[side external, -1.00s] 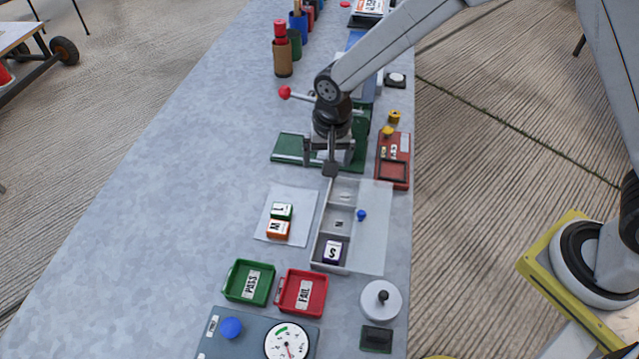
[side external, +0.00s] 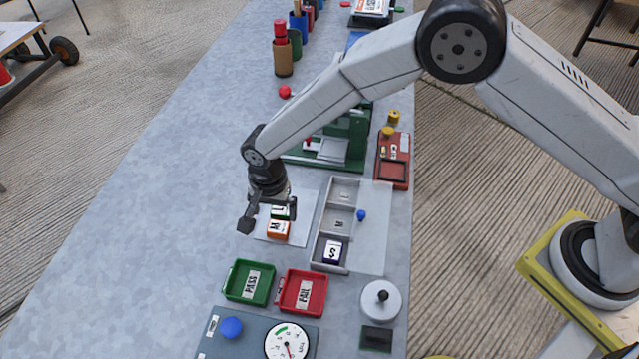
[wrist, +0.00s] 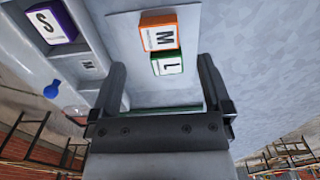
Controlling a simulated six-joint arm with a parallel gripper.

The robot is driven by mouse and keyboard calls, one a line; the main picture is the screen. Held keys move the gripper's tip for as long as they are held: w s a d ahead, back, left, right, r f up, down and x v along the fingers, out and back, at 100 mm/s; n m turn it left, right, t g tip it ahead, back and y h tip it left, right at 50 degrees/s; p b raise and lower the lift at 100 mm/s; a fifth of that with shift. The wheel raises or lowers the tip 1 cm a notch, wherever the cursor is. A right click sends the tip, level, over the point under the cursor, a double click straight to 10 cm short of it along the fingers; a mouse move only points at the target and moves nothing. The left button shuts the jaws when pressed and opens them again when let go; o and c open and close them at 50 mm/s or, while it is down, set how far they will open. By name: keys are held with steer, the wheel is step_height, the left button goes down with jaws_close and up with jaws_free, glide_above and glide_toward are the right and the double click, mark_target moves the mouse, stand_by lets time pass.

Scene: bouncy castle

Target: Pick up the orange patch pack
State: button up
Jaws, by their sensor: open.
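The orange patch pack (side external: 278,230), labelled M, lies on a pale square sheet (side external: 300,233) on the table. It also shows in the wrist view (wrist: 160,33). A green pack (side external: 281,211) labelled L lies right against it, and it shows nearer to my gripper in the wrist view (wrist: 168,62). My gripper (side external: 268,217) is open and empty, above the sheet by the two packs. In the wrist view both packs appear ahead of and between the spread fingers (wrist: 163,85). In the side view the gripper partly covers the green pack.
A grey three-part tray (side external: 316,250) stands right of the sheet with a purple S pack (side external: 333,251) in its front compartment. A green PASS bin (side external: 249,283) and a red FAIL bin (side external: 301,292) stand in front. A green press (side external: 350,135) stands behind. The table at left is clear.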

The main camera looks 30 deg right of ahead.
mark_target(278, 227)
steer(key=shift+f, duration=0.75)
steer(key=shift+f, duration=0.1)
steer(key=shift+w+d+f, duration=0.1)
steer(key=shift+f, duration=1.15)
steer(key=shift+d+f, duration=0.1)
steer(key=shift+f, duration=1.15)
steer(key=c, duration=1.2)
